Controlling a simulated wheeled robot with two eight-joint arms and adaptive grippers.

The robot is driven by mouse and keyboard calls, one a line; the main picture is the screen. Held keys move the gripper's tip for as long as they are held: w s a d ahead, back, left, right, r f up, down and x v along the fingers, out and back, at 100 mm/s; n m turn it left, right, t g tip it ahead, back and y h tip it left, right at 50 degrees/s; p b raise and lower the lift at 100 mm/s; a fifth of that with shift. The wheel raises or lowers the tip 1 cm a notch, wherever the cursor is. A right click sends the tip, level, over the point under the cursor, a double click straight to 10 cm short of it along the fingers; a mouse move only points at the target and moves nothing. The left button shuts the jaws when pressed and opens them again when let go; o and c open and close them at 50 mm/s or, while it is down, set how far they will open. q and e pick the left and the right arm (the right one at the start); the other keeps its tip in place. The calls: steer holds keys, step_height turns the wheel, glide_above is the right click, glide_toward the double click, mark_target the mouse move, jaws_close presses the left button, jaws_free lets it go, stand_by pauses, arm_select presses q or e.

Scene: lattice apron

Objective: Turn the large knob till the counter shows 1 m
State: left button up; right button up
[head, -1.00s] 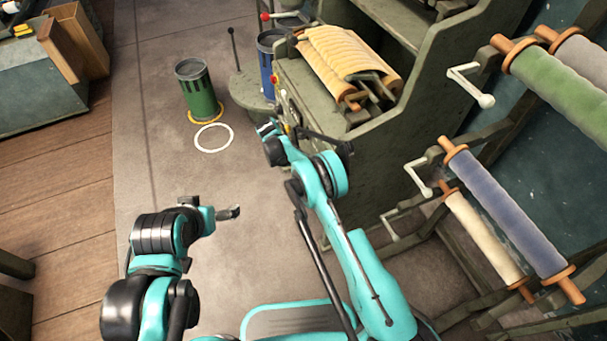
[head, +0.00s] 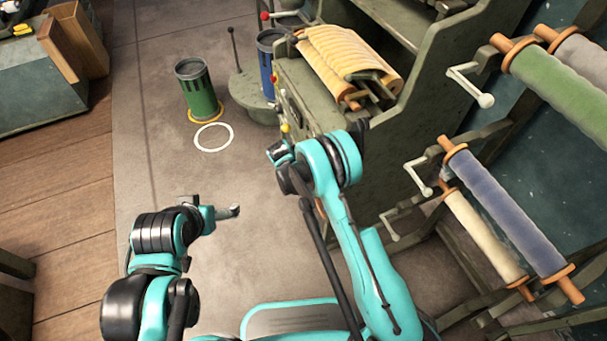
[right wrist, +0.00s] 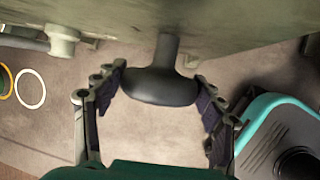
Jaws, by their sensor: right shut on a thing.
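The large knob (right wrist: 160,85), dark and rounded on a short stem, sticks out from a greenish-grey panel in the right wrist view. My right gripper (right wrist: 160,88) has one finger on each side of the knob and is shut on it. In the head view my right arm reaches to the front of the green cabinet (head: 400,130), and its fingers and the knob cannot be made out there. My left gripper (head: 229,212) is over the floor, away from the cabinet; its finger gap is too small to judge. I cannot make out a counter reading.
A roll of yellow fabric (head: 340,55) lies on the cabinet. A green bin (head: 200,92) and a white floor ring (head: 213,137) are ahead, with a blue bin (head: 266,50) beside the cabinet. Fabric rolls on a rack (head: 505,210) stand at right.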

steer(key=shift+t, duration=0.4)
stand_by(0.3)
steer(key=o, duration=1.2)
steer(key=shift+f, duration=0.1)
steer(key=v, duration=1.2)
steer(key=shift+d, duration=0.25)
steer(key=shift+s, duration=0.15)
